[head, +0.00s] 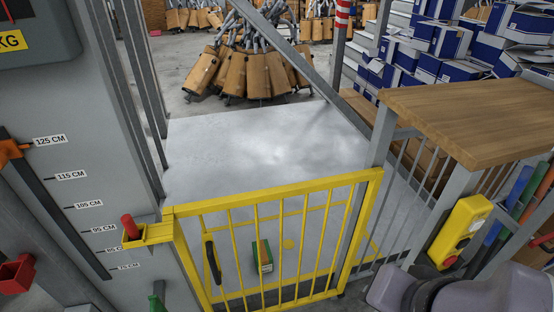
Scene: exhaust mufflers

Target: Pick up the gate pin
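A red cylindrical handle, apparently the gate pin (128,226), stands upright in a yellow latch bracket (158,236) at the left end of the yellow gate. Its lower part is hidden by the bracket. The yellow barred gate (280,198) looks shut across the front of the grey platform. A rounded grey-purple part of my own arm shows at the bottom right, well away from the pin. My gripper itself is not in view.
A grey post with height labels (50,140) stands left, with a red holder (16,274) beside it. A wooden-topped counter (480,115) and a yellow control box (461,230) are right. A small green box (263,256) shows through the gate bars. Mufflers (250,75) are piled behind.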

